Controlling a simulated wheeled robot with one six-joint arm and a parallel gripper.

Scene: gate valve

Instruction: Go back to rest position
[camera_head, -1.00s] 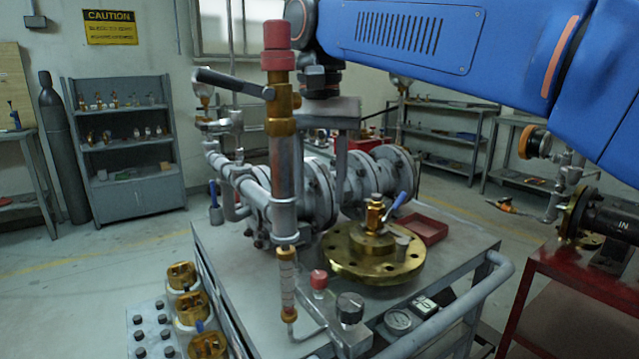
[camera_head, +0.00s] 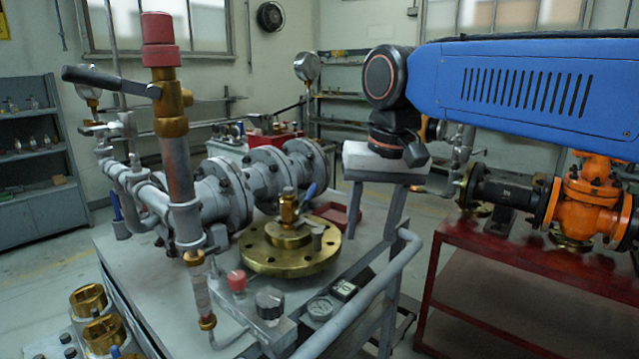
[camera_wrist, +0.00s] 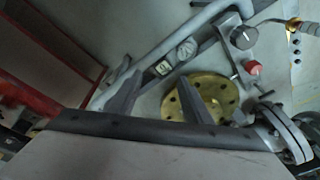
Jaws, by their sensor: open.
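My gripper (camera_head: 371,228) hangs from my blue arm at the right of the head view, its two fingers pointing down and spread apart. Nothing is between them. In the wrist view its fingers (camera_wrist: 158,85) also stand apart, over the grey cart. The orange gate valve (camera_head: 592,190) stands on the red table at the far right of the head view, to the right of my gripper.
A grey cart (camera_head: 255,292) carries a brass flange (camera_head: 290,258), grey pipework (camera_head: 228,190) and a red-capped vertical pipe (camera_head: 181,190). A gauge (camera_head: 321,308) sits at its front. The red table (camera_head: 500,250) stands right. Floor shows between cart and table.

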